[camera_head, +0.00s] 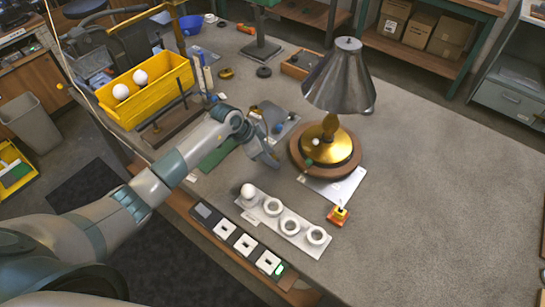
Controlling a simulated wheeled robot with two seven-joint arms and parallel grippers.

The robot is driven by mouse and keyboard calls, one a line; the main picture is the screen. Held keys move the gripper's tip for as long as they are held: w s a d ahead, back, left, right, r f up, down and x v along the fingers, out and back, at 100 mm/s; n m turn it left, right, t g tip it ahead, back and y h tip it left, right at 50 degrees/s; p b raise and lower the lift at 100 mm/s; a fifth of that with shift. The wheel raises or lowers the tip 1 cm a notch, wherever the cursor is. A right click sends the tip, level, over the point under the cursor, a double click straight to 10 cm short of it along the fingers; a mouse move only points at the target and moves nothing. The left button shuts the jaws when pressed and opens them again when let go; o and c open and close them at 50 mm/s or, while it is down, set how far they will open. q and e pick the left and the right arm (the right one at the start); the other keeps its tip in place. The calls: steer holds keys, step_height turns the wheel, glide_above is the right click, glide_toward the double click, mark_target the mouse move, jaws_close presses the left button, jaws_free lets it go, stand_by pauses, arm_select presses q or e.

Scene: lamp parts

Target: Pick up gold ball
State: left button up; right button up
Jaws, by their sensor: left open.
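My left gripper (270,150) is over the table, just left of the lamp's round base, with its jaws open and apparently empty. A small gold-orange round spot (59,86) shows at the far left beside a hanging cable. It is too small to tell whether it is the gold ball. The lamp (340,80) stands upright with a grey metal shade and a gold, rounded lower body (322,137) on a brown wooden base. My left arm and hand hide part of the table. My right gripper is out of view.
A white holder (292,225) carries a white bulb in its left place beside several ring sockets. A yellow bin (145,98) holds white bulbs. A red-yellow button block (338,215) lies near the holder. The table's right side (440,180) is clear.

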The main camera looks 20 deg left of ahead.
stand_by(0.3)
arm_select(q)
steer(key=c, duration=1)
steer(key=shift+c, duration=0.2)
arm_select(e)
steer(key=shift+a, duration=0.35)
arm_select(q)
steer(key=shift+r, duration=0.1)
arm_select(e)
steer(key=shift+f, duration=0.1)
